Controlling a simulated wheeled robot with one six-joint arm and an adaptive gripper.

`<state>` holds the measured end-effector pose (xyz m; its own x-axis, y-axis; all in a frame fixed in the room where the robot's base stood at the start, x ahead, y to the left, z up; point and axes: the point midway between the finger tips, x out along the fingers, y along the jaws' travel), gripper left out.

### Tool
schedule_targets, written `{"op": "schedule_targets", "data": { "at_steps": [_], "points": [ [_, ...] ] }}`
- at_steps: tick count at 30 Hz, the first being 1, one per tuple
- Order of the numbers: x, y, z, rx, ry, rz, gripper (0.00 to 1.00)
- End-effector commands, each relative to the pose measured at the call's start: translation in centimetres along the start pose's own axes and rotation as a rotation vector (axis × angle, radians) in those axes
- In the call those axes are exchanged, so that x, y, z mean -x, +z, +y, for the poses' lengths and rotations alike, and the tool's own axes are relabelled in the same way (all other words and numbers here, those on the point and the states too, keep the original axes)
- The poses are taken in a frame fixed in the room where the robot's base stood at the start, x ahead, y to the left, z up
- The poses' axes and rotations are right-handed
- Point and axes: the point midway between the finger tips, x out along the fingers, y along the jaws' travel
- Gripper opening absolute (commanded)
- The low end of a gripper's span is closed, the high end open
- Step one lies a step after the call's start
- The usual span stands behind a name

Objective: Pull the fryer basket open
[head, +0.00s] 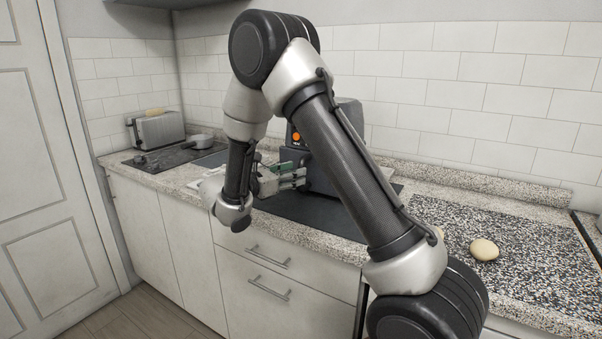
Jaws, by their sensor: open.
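The fryer (354,112) is a dark, upright appliance on the counter, with an orange round control (296,137) on its front. My arm crosses in front and hides much of it. The dark basket front (322,180) shows only in part low on the fryer; I cannot make out its handle clearly or see any gap around the basket. My gripper (298,178) is open, with its fingers pointing right toward the basket front, very close to it. Whether the fingers touch it or straddle a handle cannot be told.
A dark mat (290,205) lies under the fryer. A toaster (158,129) and a small pan (199,142) stand at the far left. A round beige item (484,249) lies on a speckled board (530,240) at right. Drawers with bar handles (268,288) are below the counter.

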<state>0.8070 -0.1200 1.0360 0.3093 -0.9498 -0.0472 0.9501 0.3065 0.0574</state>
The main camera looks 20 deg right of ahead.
Motion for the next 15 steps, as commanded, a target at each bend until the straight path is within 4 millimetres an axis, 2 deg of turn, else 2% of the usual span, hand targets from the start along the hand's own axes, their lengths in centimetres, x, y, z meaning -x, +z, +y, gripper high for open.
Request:
{"op": "schedule_targets", "data": {
  "at_steps": [1, 5, 8, 15],
  "points": [
    [0.6, -0.9, 0.9, 0.027, 0.032, -0.019, 0.43],
    [0.9, -1.9, 2.0, 0.060, 0.073, -0.045, 0.43],
    [-0.3, -1.9, 2.2, 0.062, 0.075, -0.047, 0.43],
    [-4.4, -1.7, 2.4, 0.061, 0.073, -0.046, 0.43]
  ]
}}
